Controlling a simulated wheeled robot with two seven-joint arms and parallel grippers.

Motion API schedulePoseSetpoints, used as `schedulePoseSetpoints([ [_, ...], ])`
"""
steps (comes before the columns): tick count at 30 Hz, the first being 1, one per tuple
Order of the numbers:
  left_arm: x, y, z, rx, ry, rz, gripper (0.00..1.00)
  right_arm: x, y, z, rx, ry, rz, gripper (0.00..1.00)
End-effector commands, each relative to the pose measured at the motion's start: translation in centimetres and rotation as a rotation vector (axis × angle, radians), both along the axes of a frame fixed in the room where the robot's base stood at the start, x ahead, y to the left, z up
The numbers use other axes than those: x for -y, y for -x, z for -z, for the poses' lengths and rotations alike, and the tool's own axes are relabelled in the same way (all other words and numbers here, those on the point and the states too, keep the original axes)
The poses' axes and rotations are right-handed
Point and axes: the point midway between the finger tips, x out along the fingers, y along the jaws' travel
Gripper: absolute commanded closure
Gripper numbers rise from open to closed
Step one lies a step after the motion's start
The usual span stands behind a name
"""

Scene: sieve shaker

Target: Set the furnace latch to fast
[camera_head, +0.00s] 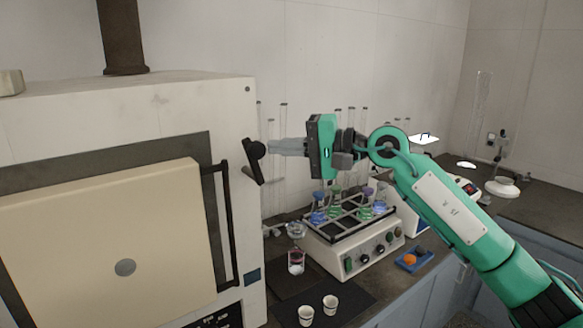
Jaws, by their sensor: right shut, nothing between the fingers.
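My left gripper is not in view.
A shaker (350,250) holding several flasks of coloured liquid stands right of the furnace, below my right arm. Two small cups (318,309) and a beaker (296,262) stand on the dark bench in front. Tall glass tubes (284,130) stand behind. A blue tray (414,259) lies farther right.

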Motion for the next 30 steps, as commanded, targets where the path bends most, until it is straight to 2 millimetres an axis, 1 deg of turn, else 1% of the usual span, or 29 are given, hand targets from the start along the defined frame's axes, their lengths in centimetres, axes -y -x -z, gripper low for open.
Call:
schedulePoseSetpoints([
  [1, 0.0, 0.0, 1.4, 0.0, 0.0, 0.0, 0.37, -0.4, 0.3, 0.4, 0.032, 0.037, -0.001, 1.0],
  [6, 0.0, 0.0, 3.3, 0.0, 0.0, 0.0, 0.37, -1.5, 1.1, 0.1, 0.127, 0.167, -0.001, 1.0],
  [12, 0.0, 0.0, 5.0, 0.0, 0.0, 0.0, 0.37, -2.9, 2.1, 0.2, 0.236, 0.323, -0.001, 1.0],
  [19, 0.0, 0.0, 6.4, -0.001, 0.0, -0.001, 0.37, -4.4, 3.2, 0.6, 0.365, 0.5, -0.001, 1.0],
  [24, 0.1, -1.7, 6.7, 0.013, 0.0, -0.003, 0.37, -5.3, 3.9, 1.2, 0.459, 0.63, 0.0, 1.0],
  [30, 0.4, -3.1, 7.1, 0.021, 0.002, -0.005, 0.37, -6.4, 4.6, 2.2, 0.566, 0.778, -0.001, 1.0],
])
